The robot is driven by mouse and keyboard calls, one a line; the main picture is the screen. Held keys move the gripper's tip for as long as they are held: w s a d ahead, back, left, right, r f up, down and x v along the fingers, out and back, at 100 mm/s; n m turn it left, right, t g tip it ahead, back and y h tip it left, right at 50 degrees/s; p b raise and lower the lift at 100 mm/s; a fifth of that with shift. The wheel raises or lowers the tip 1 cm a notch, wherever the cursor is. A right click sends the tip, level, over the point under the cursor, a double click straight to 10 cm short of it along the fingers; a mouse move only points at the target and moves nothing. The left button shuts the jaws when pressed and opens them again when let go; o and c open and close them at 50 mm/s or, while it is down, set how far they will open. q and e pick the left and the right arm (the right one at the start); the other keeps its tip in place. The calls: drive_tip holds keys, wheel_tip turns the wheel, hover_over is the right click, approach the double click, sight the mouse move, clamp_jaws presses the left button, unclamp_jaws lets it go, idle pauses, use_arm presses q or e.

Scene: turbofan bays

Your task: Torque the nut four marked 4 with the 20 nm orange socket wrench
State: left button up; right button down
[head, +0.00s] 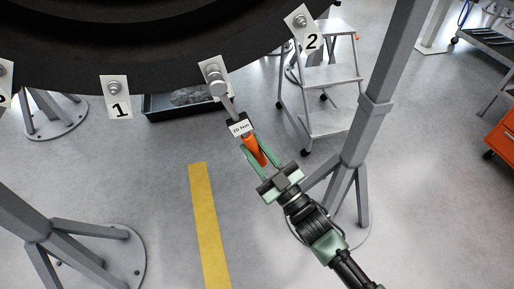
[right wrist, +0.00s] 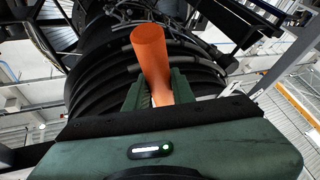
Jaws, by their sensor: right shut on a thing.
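The orange socket wrench (head: 254,150) has a white label reading 20 Nm. My right gripper (head: 252,146) is shut on its orange handle. The handle also stands between the fingers in the right wrist view (right wrist: 150,55). The grey shaft runs up and left to the socket head (head: 218,88), which is at a nut on a white tag (head: 211,66) on the dark engine rim. The wrench covers the tag's number, and I cannot tell whether the socket is seated. Nuts marked 1 (head: 115,88) and 2 (head: 301,21) sit on either side. No 4 is readable. My left gripper is not in view.
The dark engine rim (head: 150,60) spans the top. A grey stand post (head: 372,105) rises right of the wrench, with a step ladder (head: 330,76) behind. Another stand (head: 40,228) is at lower left. A dark tray (head: 155,112) lies under the rim. Floor around the yellow stripe (head: 207,225) is clear.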

drive_tip(key=shift+w+d+r+n+g+p, duration=0.2)
drive_tip(key=shift+d+r+n+g+p, duration=0.15)
drive_tip(key=shift+d+r+p, duration=0.25)
drive_tip(key=shift+d+f+n, duration=0.1)
drive_tip(key=shift+d+n, duration=0.05)
drive_tip(key=shift+n, duration=0.1)
drive_tip(key=shift+s+d+p, duration=0.3)
drive_tip(key=shift+s+p, duration=0.2)
drive_tip(key=shift+s, duration=0.4)
drive_tip(key=shift+s+d+p, duration=0.3)
drive_tip(key=shift+s+p, duration=0.15)
drive_tip(key=shift+s, duration=0.4)
drive_tip(key=shift+s+d+p, duration=0.15)
drive_tip(key=shift+s+p, duration=0.05)
drive_tip(key=shift+s, duration=0.35)
drive_tip(key=shift+s+d+p, duration=0.15)
drive_tip(key=shift+s, duration=0.45)
